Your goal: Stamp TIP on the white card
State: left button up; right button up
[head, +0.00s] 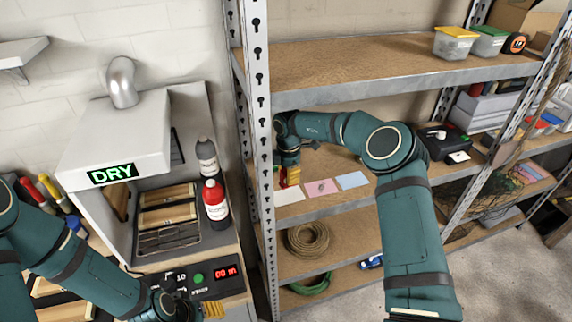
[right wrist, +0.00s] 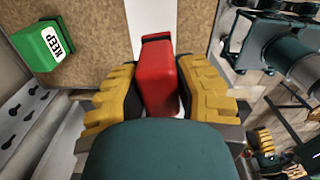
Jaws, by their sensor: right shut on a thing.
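The white card (head: 291,196) lies flat on the middle shelf, nearest the upright post. My right gripper (head: 289,172) is over the back edge of this card, pointing down, shut on a red stamp (head: 283,180). In the right wrist view the red stamp (right wrist: 157,78) sits between the yellow fingers, with the white card (right wrist: 151,18) behind it. I cannot tell whether the stamp touches the card, and no lettering shows on it. A green stamp marked KEEP (right wrist: 40,46) stands to the left. My left gripper (head: 205,311) is low by the control panel; its opening is unclear.
A pink card (head: 322,187) with a dark mark and a blue card (head: 353,180) lie to the right of the white card. The metal shelf post (head: 262,130) is close on the left. The upper shelf (head: 370,68) is above my right arm. A DRY cabinet (head: 118,150) stands left.

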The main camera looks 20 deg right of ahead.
aim_at(288, 196)
jog(key=shift+w+r+m, duration=0.25)
jog(key=shift+w+m, duration=0.25)
jog(key=shift+m, duration=0.4)
jog(key=shift+f, duration=1.3)
jog(key=shift+f+b, duration=0.75)
jog(key=shift+f, duration=0.9)
jog(key=shift+f, duration=0.6)
